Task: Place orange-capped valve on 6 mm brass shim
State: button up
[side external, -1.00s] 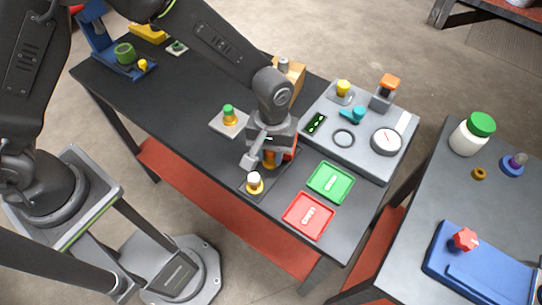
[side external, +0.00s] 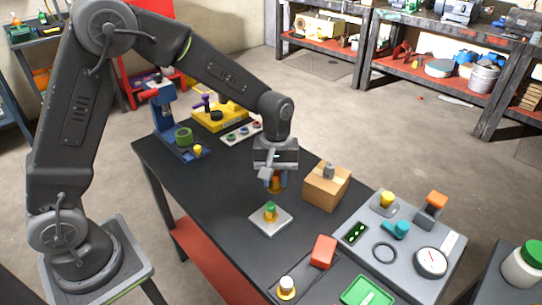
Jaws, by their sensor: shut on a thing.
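My gripper (side external: 275,178) points down over the black table and is shut on an orange-brown piece (side external: 276,186), which I take to be the orange-capped valve. The fingers hide most of it. It is held up in the air, above or behind a pale square plate (side external: 257,226); the exact depth is unclear. A green-capped part (side external: 270,211) with a brass-coloured lower part stands on that plate. A white-capped part (side external: 287,284) with a brass-coloured base stands at the front. I cannot tell which brass piece is the 6 mm shim.
A cardboard box (side external: 326,187) stands close right of my gripper. A red block (side external: 323,251) and a grey panel (side external: 404,262) with knobs and a gauge lie at the right front. A blue stand (side external: 168,118) and a yellow fixture (side external: 221,115) are at the back.

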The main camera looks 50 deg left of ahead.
jog(key=w+a+n+t, duration=0.1)
jog(key=w+a+n, duration=0.2)
jog(key=a+n, duration=0.6)
jog(key=w+a+n, duration=0.3)
jog(key=a+n, duration=0.3)
jog(key=a, duration=0.8)
jog(key=w+a+n+t, duration=0.1)
jog(key=w+a+n, duration=0.3)
jog(key=a+n, duration=0.5)
jog(key=shift+m, duration=0.7)
jog(key=w+d+f, duration=0.3)
jog(key=w+f, duration=0.1)
jog(key=w, duration=0.1)
jog(key=w+d+f, duration=0.2)
jog(key=shift+w+d, duration=0.3)
jog(key=shift+d, duration=0.05)
jog(key=shift+w+f, duration=0.1)
jog(key=shift+f, duration=1.9)
jog(key=shift+f, duration=0.3)
jog(key=o, duration=1)
